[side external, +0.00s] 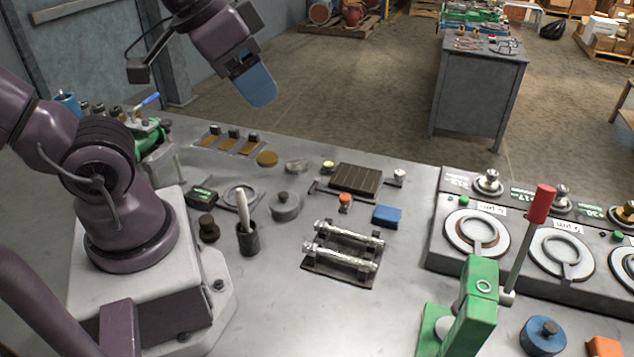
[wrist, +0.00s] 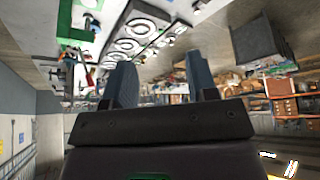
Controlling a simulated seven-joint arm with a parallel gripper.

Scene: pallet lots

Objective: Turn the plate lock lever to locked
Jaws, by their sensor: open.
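My gripper (side external: 262,92) has blue fingers and hangs in the air above the back of the bench, apart from everything on it. In the wrist view my gripper (wrist: 160,64) shows its two fingers spread with nothing between them. No lever is clearly marked as the plate lock. A small orange-topped knob (side external: 345,199) stands beside a dark ribbed plate (side external: 355,179) mid-bench. A red-handled lever (side external: 540,204) rises upright on a green press (side external: 480,297) at the front right. A blue-handled lever (side external: 150,100) sits on a green device at the left.
A rack with two silvery bars (side external: 342,250), a blue block (side external: 387,215), a dark cup with a white stick (side external: 247,238) and small round parts crowd the bench. A panel of ringed gauges (side external: 473,233) fills the right. Bare bench shows in front of the rack.

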